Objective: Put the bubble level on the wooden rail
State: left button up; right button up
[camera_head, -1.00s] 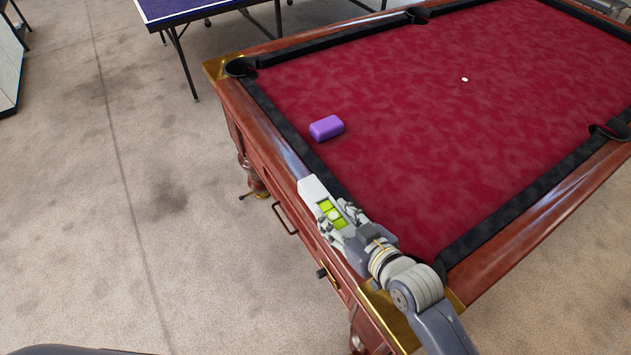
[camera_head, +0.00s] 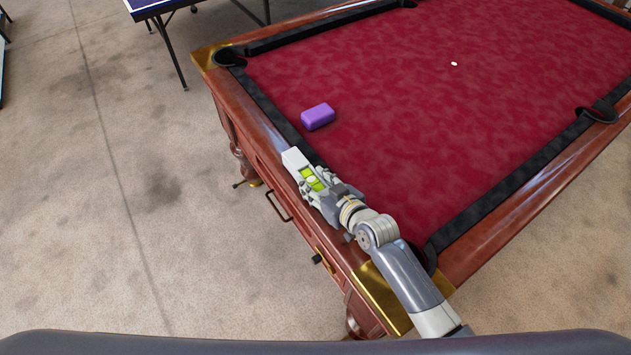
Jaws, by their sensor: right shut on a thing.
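The bubble level (camera_head: 296,161) is a light grey bar with bright green windows. My right gripper (camera_head: 318,184) is shut on it, around its near part, and hides some of it. The level lies lengthwise along the wooden rail (camera_head: 243,115), the polished brown edge of the pool table, at its near left side. It is over the rail beside the black cushion. I cannot tell whether it touches the wood or is just above it. My left gripper is not in view.
A purple block (camera_head: 318,116) sits on the red cloth (camera_head: 400,120) beyond the level. A small white spot (camera_head: 454,64) is farther back. Brass corners and pockets edge the table. A blue table (camera_head: 158,6) stands behind. Carpet at left is clear.

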jog(key=o, duration=0.8)
jog(key=shift+f, duration=0.15)
jog(key=o, duration=0.5)
jog(key=shift+r, duration=0.25)
jog(key=shift+s+d, duration=0.2)
jog(key=shift+s, duration=0.05)
jog(key=b+v, duration=0.1)
jog(key=v, duration=1)
jog(key=shift+s+d+r, duration=0.1)
jog(key=shift+s, duration=0.05)
